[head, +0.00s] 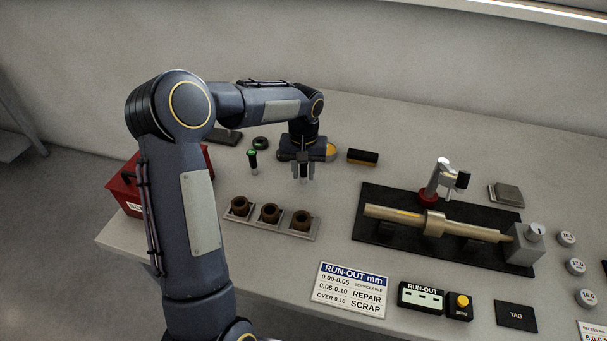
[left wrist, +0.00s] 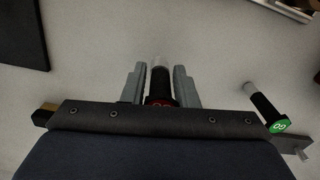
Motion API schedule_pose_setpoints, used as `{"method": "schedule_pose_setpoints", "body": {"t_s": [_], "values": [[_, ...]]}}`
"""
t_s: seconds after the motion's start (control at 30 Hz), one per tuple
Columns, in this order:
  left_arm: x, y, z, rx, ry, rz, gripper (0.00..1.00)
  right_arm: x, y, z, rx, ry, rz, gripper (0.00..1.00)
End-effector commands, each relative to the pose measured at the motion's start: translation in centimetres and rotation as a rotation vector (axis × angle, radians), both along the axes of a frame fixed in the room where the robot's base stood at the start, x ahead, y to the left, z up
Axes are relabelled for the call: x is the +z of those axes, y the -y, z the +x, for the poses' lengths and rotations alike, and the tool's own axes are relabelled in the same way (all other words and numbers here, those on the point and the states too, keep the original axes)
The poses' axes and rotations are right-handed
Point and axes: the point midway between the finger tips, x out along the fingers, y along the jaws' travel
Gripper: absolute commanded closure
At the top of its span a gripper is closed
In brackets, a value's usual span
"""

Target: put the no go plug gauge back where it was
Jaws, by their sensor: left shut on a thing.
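My left gripper (head: 303,177) is shut on the no go plug gauge, which has a black handle and a red end. In the left wrist view the gauge (left wrist: 160,84) lies between the two grey fingers, its pale plug end past the handle. In the head view the gripper points down above the back of the table; the gap under the gauge is hard to judge. The green-ended go plug gauge (head: 252,160) stands to the left of the gripper; it also shows at the right of the left wrist view (left wrist: 264,105). My right gripper is not in view.
A tray (head: 240,221) with three brown bushings is in front of the gripper. A black-and-yellow block (head: 362,157) lies right of it. A shaft (head: 395,215) rests on a black fixture at right.

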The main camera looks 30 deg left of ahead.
Motion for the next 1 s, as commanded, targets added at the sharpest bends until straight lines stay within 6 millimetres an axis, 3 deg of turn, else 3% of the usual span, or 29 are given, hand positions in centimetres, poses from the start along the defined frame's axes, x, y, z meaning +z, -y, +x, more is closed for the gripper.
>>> {"method": "schedule_pose_setpoints", "body": {"t_s": [0.1, 0.5, 0.53, 0.67, 1.0], "values": [[-1.7, 0.1, -0.1, -0.001, -0.002, -0.002, 1.0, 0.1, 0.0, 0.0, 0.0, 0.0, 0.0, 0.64], [-2.5, 0.1, -0.1, -0.001, 0.0, -0.001, 1.0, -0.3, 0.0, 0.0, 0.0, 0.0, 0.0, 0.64], [-2.3, 0.1, -0.1, 0.0, -0.001, -0.001, 0.7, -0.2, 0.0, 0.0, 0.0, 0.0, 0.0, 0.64], [-2.3, 0.1, -0.1, 0.0, -0.001, -0.001, 0.53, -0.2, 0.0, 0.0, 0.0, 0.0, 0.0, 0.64], [-1.8, 0.1, -0.1, 0.0, -0.001, -0.001, 0.52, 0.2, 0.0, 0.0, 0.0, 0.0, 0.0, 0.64]]}}
